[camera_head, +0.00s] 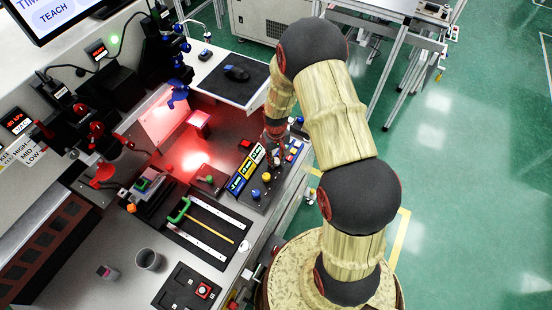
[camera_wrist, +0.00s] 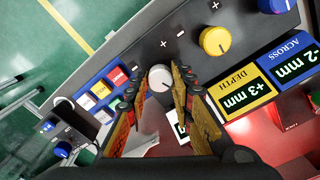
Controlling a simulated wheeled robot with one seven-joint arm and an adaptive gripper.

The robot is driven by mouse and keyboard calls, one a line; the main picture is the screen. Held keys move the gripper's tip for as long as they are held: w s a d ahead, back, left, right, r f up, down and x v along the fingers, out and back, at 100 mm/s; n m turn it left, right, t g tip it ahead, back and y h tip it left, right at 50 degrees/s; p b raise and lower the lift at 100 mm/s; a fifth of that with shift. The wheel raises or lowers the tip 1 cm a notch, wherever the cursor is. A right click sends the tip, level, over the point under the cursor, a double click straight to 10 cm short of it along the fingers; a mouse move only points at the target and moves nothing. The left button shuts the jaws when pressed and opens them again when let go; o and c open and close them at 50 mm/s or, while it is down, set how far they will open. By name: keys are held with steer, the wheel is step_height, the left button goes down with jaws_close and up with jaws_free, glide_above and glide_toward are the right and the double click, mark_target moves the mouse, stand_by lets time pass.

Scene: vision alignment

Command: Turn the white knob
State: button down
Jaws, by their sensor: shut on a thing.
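The white knob (camera_wrist: 160,77) sits on a dark control panel (camera_wrist: 195,50) with plus and minus marks near it. My gripper (camera_wrist: 157,88) has its two fingers on either side of the white knob in the wrist view and is shut on it. In the head view my gripper (camera_head: 274,132) reaches down over the right part of the panel, and the white knob is hidden there. A yellow knob (camera_wrist: 215,40) and a blue knob (camera_wrist: 275,5) stand on the same panel, apart from the fingers.
Yellow DEPTH (camera_wrist: 240,87) and blue ACROSS (camera_wrist: 288,62) displays stand beside the knobs, reading +3 mm and -2 mm. Several coloured buttons (camera_wrist: 101,88) lie left of my fingers. A green-handled fixture (camera_head: 180,209) and a grey cup (camera_head: 148,260) are on the bench.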

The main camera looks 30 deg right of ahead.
mark_target(276, 160)
steer(key=m+p, duration=0.1)
steer(key=m, duration=0.5)
stand_by(0.3)
steer(key=shift+m, duration=0.4)
steer(key=c, duration=1.5)
jaws_free()
steer(key=shift+c, duration=0.2)
step_height(276, 160, up, 12)
